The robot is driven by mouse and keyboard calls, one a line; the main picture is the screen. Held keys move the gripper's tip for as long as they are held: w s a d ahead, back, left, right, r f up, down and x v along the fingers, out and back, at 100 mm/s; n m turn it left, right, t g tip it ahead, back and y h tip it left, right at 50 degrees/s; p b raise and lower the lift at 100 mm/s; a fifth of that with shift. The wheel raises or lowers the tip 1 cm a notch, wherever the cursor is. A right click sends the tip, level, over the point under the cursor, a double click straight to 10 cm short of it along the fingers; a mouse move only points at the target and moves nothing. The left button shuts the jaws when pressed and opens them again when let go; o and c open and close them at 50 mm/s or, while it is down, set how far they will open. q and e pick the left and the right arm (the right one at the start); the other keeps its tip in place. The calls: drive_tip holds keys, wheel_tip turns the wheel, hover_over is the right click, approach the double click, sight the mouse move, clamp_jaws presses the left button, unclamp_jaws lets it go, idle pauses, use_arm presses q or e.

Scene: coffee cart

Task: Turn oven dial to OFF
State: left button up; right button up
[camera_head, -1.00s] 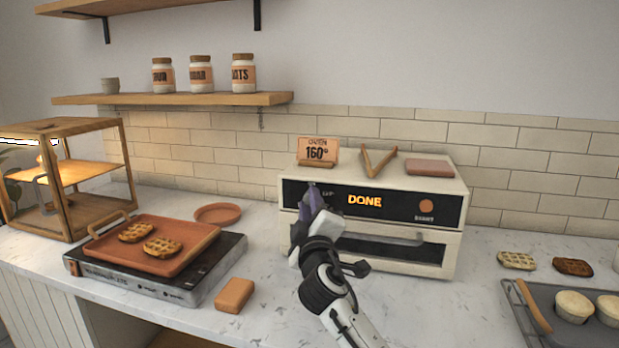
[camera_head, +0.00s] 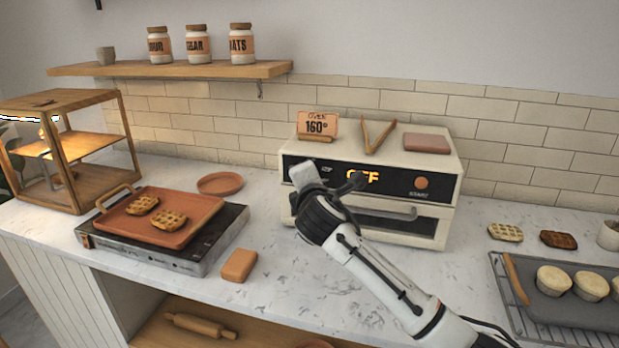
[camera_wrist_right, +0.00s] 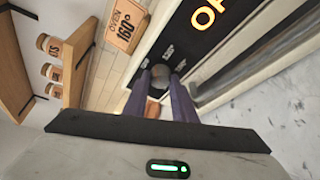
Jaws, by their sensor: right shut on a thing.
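The cream oven (camera_head: 372,197) stands on the counter against the tiled wall. Its display (camera_head: 362,177) glows orange and reads OFF, partly covered by my right gripper (camera_head: 306,174), which is at the left of the black front panel. In the right wrist view, the fingers of my right gripper (camera_wrist_right: 160,88) are shut on the round dark oven dial (camera_wrist_right: 159,74), one on each side. The dial is hidden behind my gripper in the head view. My left gripper is not in view.
Tongs (camera_head: 378,137), an oven sign (camera_head: 317,126) and a flat brown block (camera_head: 426,143) sit on the oven top. A hotplate (camera_head: 160,249) with a waffle tray (camera_head: 187,238) is at left, muffins on a rack (camera_head: 519,314) at right.

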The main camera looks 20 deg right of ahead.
drive_tip(key=n+g+h, duration=0.1)
drive_tip(key=n+g, duration=0.1)
drive_tip(key=n, duration=0.2)
drive_tip(key=shift+a, duration=0.1)
drive_tip(key=shift+n+g+h, duration=0.3)
drive_tip(key=shift+n, duration=0.1)
idle(0.4)
drive_tip(key=o, duration=1)
drive_tip(key=shift+r, duration=0.1)
drive_tip(key=shift+o, duration=0.2)
drive_tip(key=v, duration=1)
drive_tip(key=shift+b, duration=0.45)
drive_tip(key=shift+s+a, duration=0.1)
